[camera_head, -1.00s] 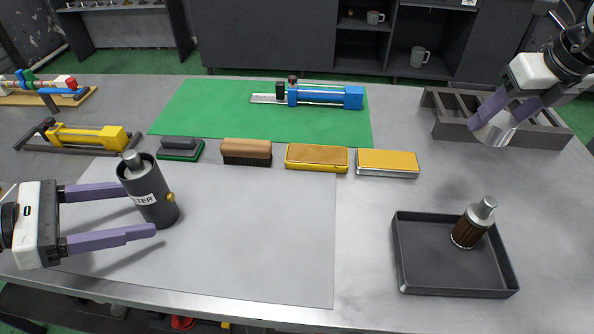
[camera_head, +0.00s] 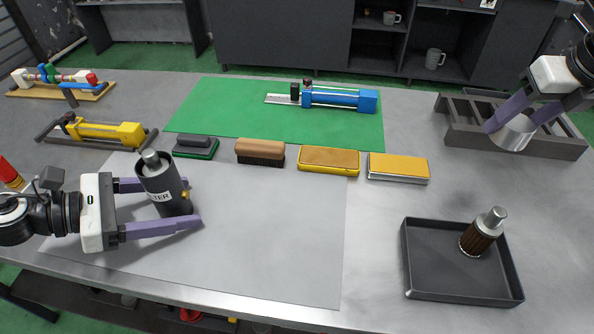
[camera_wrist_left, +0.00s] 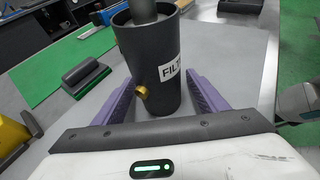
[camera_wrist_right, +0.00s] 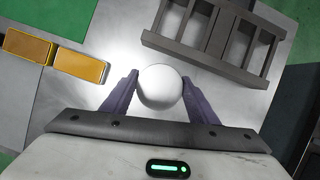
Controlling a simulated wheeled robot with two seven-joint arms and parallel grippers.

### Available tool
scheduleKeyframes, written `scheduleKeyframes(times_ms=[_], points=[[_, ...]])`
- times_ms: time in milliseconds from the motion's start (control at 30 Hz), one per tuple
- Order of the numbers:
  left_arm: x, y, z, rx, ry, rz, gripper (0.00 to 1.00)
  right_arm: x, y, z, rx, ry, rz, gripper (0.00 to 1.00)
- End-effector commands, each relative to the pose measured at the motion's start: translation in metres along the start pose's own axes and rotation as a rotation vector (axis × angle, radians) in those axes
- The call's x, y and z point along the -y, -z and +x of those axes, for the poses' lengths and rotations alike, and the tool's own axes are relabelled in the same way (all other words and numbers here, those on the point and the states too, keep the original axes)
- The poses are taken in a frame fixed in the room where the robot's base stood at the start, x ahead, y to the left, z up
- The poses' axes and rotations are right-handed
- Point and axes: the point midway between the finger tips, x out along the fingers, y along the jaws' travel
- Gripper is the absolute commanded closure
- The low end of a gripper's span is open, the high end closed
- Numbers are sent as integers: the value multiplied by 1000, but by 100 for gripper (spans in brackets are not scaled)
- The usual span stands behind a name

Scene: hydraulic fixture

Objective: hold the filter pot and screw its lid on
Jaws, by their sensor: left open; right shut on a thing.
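The filter pot (camera_head: 166,190) is a dark grey cylinder with a "FILTER" label and a brass fitting. It stands on the light grey mat, with a grey cylinder sticking out of its open top. My left gripper (camera_head: 195,201) is open, with its purple fingers on either side of the pot; the pot also shows between them in the left wrist view (camera_wrist_left: 152,70). My right gripper (camera_head: 506,122) is shut on the lid (camera_head: 513,134), a silver-white round piece, near the dark slotted rack. In the right wrist view the lid (camera_wrist_right: 161,87) shows as a pale disc between the fingers.
A dark tray (camera_head: 411,262) at the front right holds a brown pleated filter (camera_head: 477,241). The dark rack (camera_head: 462,138) is at the right. Brushes and yellow blocks (camera_head: 328,159) line the mat's back edge. A blue cylinder (camera_head: 340,99) lies on the green mat. The mat's middle is clear.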

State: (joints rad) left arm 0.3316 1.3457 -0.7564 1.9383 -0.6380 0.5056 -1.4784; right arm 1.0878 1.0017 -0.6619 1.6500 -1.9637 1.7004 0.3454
Motion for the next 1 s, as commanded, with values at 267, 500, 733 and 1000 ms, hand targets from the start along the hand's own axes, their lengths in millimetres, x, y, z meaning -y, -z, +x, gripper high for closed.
scheduleKeyframes(times_ms=[267, 500, 733, 1000], points=[[0, 0, 0, -1, 0, 0, 47, 0, 0, 0, 0, 0, 0, 67], [0, -1, 0, 1, 0, 1, 86, 0, 0, 0, 0, 0, 0, 67], [0, -2, -1, 1, 0, 2, 86, 0, 0, 0, 0, 0, 0, 67], [-1, -41, -18, 1, -1, 8, 86, 0, 0, -1, 0, 0, 0, 67]])
